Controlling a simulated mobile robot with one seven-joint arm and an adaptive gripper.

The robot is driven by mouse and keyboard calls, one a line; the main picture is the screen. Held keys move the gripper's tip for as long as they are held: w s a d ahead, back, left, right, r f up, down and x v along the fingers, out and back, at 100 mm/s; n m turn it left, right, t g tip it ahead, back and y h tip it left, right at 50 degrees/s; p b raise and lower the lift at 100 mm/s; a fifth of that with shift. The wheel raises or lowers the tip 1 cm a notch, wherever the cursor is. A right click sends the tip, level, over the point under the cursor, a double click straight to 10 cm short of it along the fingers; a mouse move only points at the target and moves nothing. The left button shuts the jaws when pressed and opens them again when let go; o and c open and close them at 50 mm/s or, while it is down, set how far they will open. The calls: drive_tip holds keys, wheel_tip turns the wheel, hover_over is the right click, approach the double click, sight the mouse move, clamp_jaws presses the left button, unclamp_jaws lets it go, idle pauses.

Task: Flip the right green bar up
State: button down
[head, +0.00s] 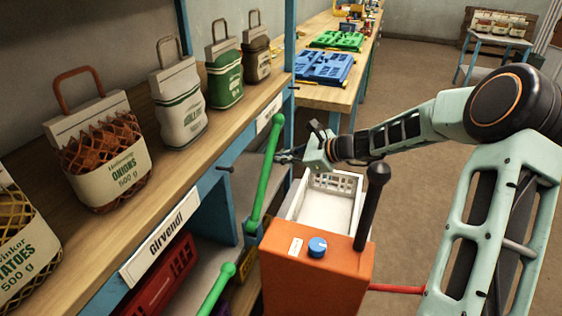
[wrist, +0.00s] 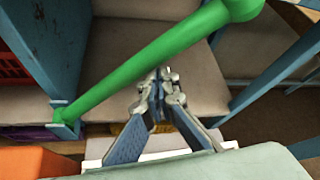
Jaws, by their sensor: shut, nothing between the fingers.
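The right green bar (head: 265,170) is at the shelf front in the head view. It slants up from its lower bracket to a ball at its upper end. In the wrist view the bar (wrist: 150,58) runs from a bracket at lower left to the ball at upper right. My gripper (head: 281,157) is just right of the bar in the head view. In the wrist view my gripper (wrist: 164,78) has its fingertips together, close to the bar's lower edge. Whether they touch it I cannot tell. A second green bar (head: 215,292) is at the lower left, partly cut off.
Several sacks, such as the onion sack (head: 105,165), stand on the wooden shelf (head: 190,165). An orange box (head: 315,278) with a blue knob and a white basket (head: 326,207) are below my gripper. A blue post (head: 288,60) rises behind the bar.

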drive_tip(key=shift+s+a+r, duration=0.25)
drive_tip(key=shift+s+r, duration=0.3)
drive_tip(key=shift+s, duration=0.1)
drive_tip(key=shift+s+a+r, duration=0.3)
drive_tip(key=shift+s+r, duration=0.3)
drive_tip(key=shift+s+a+r, duration=0.25)
drive_tip(key=shift+s+r, duration=0.3)
drive_tip(key=shift+s, duration=0.1)
drive_tip(key=v, duration=1.2)
